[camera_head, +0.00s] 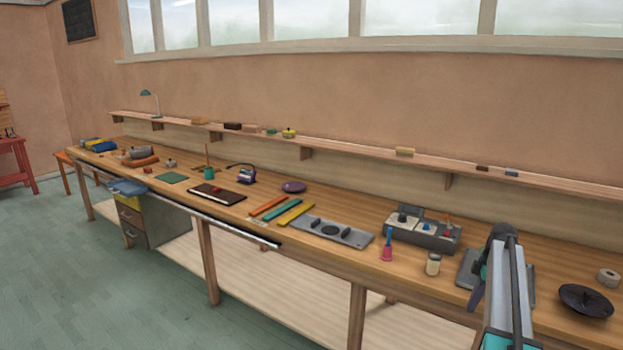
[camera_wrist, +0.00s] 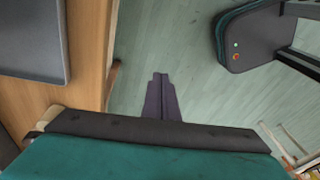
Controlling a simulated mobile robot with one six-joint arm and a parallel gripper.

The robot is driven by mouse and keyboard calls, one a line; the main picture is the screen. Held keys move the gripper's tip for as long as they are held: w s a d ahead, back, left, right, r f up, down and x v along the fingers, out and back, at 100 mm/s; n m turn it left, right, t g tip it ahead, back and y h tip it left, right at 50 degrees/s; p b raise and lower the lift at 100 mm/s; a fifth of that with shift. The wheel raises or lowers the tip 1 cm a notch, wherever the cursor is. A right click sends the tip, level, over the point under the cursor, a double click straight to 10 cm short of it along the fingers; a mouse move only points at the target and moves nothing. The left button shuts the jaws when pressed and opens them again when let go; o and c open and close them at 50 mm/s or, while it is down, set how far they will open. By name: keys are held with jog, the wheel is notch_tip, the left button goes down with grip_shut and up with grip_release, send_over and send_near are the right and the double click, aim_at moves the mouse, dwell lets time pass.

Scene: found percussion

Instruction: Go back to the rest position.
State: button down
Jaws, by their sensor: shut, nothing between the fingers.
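My gripper (camera_wrist: 160,78) shows in the wrist view as two dark purple-grey fingers lying together. It is shut and empty, above the green floor (camera_wrist: 150,45) just off the edge of the wooden workbench (camera_wrist: 88,50). In the head view my arm rises at the lower right, in front of the bench, and covers part of a grey tray.
The grey tray (camera_wrist: 30,40) lies on the bench close to my gripper. A dark round dish (camera_head: 586,301), a pale roll (camera_head: 608,278), a small jar (camera_head: 433,264) and a pink bell-like piece (camera_head: 387,252) stand near my arm. The floor (camera_head: 120,290) at left is clear.

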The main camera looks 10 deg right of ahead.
jog(key=s+a+f+n+g+b, duration=0.1)
jog(key=s+a+f+g, duration=0.15)
jog(key=a+f, duration=0.95)
jog(key=s+a+f+n+g+b, duration=0.1)
jog(key=s+a+f, duration=0.2)
jog(key=a+f, duration=0.8)
jog(key=s+a+f+m+g+b, duration=0.1)
jog(key=s+a+f+g, duration=0.1)
jog(key=s+a+f, duration=1.05)
jog(key=s+a+f+m, duration=0.2)
jog(key=s+f+m, duration=0.1)
jog(key=s, duration=0.4)
jog(key=s+a+f+m+h+b, duration=0.1)
jog(key=s+a+f+m, duration=0.1)
jog(key=s+m, duration=0.3)
jog(key=s+a+f+m+h, duration=0.1)
jog(key=s+a+f+m, duration=0.2)
jog(key=s, duration=0.8)
jog(key=shift+s+a+f+m+b, duration=0.2)
jog(key=shift+f+m+b, duration=0.1)
jog(key=shift+m, duration=0.5)
